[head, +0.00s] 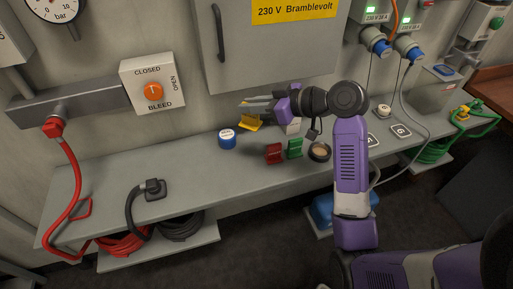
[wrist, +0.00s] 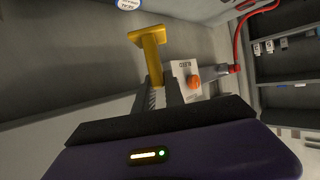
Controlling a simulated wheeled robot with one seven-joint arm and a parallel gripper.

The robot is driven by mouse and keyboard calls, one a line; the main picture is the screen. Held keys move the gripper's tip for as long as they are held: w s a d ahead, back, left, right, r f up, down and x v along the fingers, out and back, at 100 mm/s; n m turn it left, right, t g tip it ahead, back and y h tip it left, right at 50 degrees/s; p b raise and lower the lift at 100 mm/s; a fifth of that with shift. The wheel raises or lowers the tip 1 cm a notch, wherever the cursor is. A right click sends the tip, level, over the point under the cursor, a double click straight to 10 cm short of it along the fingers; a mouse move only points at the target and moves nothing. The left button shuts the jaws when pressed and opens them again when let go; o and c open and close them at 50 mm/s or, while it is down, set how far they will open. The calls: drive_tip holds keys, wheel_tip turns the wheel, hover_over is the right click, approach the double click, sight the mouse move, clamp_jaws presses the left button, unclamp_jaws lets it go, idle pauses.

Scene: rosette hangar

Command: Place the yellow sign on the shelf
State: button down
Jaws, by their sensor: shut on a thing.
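The yellow sign (head: 250,124) is in my gripper (head: 258,105), just above the back of the grey shelf (head: 190,166) in the head view. In the wrist view the yellow sign (wrist: 152,50) sticks out from between the two dark fingers (wrist: 160,95), which are shut on its narrow part. Its wider end points away from the fingers. My gripper hides part of the sign in the head view, and I cannot tell whether the sign touches the shelf.
A blue round tin (head: 227,139) stands left of my gripper. A black plug (head: 154,188) lies further left. The shelf between plug and tin is clear.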

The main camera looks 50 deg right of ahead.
wheel_tip(320, 180, down, 18)
drive_tip(key=shift+r+p, duration=0.2)
drive_tip(key=shift+p, duration=0.45)
drive_tip(key=c, duration=1.8)
unclamp_jaws()
drive_tip(key=shift+f, duration=0.1)
drive_tip(key=shift+c, duration=0.2)
drive_tip(key=o, duration=0.4)
drive_tip(key=shift+o, duration=0.2)
drive_tip(key=shift+r, duration=0.2)
